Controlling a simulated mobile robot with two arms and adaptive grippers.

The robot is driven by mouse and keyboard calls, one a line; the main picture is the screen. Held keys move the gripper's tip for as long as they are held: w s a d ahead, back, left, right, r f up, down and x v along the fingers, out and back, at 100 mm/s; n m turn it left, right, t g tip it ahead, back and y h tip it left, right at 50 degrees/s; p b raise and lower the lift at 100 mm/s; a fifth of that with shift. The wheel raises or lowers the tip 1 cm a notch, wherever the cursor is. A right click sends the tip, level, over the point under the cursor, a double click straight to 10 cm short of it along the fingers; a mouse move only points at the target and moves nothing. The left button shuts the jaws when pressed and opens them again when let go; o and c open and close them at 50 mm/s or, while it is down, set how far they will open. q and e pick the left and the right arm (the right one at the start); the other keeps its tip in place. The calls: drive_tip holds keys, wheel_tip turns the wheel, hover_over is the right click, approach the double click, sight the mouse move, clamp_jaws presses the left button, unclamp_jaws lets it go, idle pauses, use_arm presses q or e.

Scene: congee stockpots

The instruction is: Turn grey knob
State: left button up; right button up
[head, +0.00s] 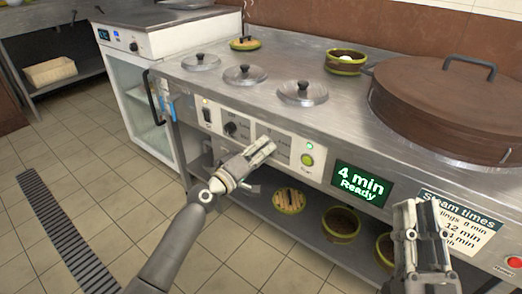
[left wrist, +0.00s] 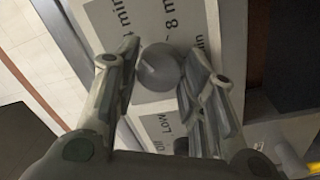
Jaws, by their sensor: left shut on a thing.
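The grey knob (left wrist: 160,67) is round and sits on a white label panel with minute markings, seen in the left wrist view. My left gripper (left wrist: 151,80) has one finger on each side of it and is shut on it. In the head view my left gripper (head: 265,148) reaches the front control panel of the steel counter and covers the knob there. My right gripper (head: 422,205) is at the lower right, in front of the steam times sign, with its fingers apart and nothing seen between them.
A dark knob (head: 230,128) and a green-lit button (head: 307,160) flank my left gripper on the panel. A green display (head: 361,182) reads "4 min Ready". Lidded pots (head: 303,92) and a large brown lid (head: 440,100) are above. Bowls (head: 341,222) stand on the shelf below.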

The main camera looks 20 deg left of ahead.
use_arm(q)
drive_tip(key=shift+a, duration=0.1)
idle(0.4)
drive_tip(key=o, duration=1)
drive_tip(key=v, duration=1.2)
drive_tip(key=shift+f, duration=0.1)
